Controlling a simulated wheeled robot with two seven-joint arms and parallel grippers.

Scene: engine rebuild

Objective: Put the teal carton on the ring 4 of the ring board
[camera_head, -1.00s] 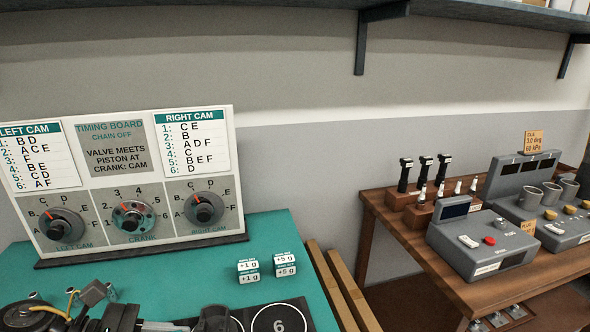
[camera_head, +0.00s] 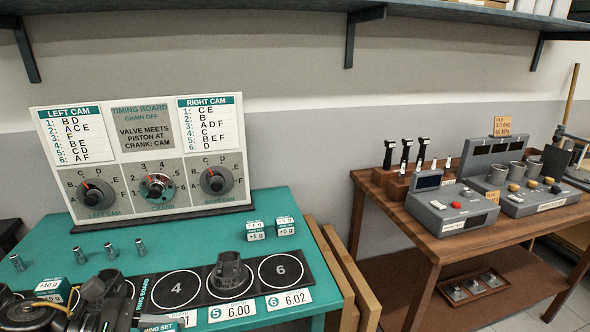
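The black ring board (camera_head: 207,296) lies along the front of the teal table in the head view. Its ring 4 (camera_head: 177,288) is bare, a dark cylindrical part stands on ring 5 (camera_head: 230,272), and ring 6 (camera_head: 281,271) is bare. A teal and white edge lettered RING SET (camera_head: 158,327) shows at the bottom edge, mostly cut off; it may be the teal carton. Dark parts of my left arm and gripper (camera_head: 112,308) fill the bottom left corner, close to that edge. The fingertips are not clear, nor whether they hold anything. My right gripper is out of view.
The timing board (camera_head: 150,160) with its dials stands behind. Small weight boxes (camera_head: 268,229) sit behind the ring board, and more (camera_head: 48,287) at the left. Several metal pins (camera_head: 140,245) stand at the left. A wooden bench (camera_head: 430,246) with instruments is at the right.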

